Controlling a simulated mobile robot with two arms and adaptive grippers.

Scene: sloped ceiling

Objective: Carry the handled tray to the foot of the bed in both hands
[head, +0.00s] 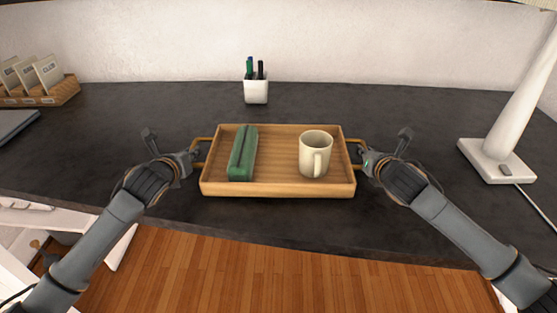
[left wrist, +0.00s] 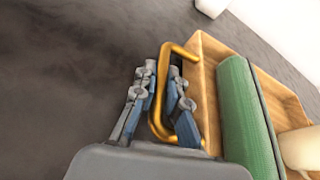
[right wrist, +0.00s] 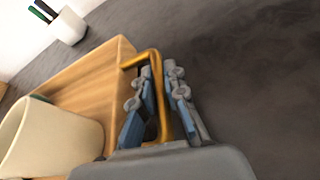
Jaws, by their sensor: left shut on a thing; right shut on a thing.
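The wooden tray (head: 278,188) with brass handles is on the dark desk in the head view, near the front edge. It holds a green case (head: 243,153) on the left and a cream mug (head: 315,153) on the right. My left gripper (head: 194,160) is shut on the tray's left handle; the brass bar (left wrist: 160,90) passes between its fingers in the left wrist view. My right gripper (head: 362,160) is shut on the right handle; that bar (right wrist: 158,95) lies between its fingers in the right wrist view. I cannot tell whether the tray touches the desk.
A white pen cup (head: 256,91) stands behind the tray. A wooden card holder (head: 40,92) is at the back left, and a white lamp base (head: 495,160) with a cable is at the right. Wooden floor (head: 260,275) shows below the desk's front edge. The bed is not in view.

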